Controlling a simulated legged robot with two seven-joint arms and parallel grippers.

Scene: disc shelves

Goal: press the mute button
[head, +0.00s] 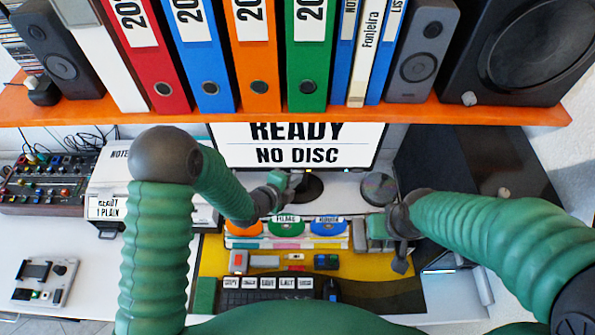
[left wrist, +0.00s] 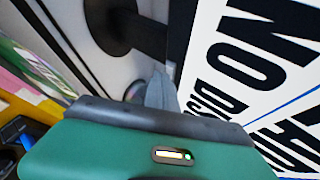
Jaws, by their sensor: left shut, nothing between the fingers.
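I cannot make out a button marked mute in either view. The keyboard (head: 267,283) has white labels too small to read, and a round grey puck (head: 379,188) stands right of the monitor's base. My left gripper (head: 288,181) is shut and empty, in front of the monitor's dark round foot (head: 310,187). In the left wrist view its grey fingertips (left wrist: 160,90) are together beside the screen. My right gripper (head: 378,228) is near the right end of the disc rack, below the puck; its fingers are too unclear to tell open from shut.
The monitor (head: 297,157) reads "READY" and "NO DISC". An orange shelf (head: 300,110) with binders and speakers runs above. A rack of coloured discs (head: 286,230) stands behind the keyboard. A mixer (head: 45,183), a printer (head: 108,190) and a small control box (head: 43,283) stand at left.

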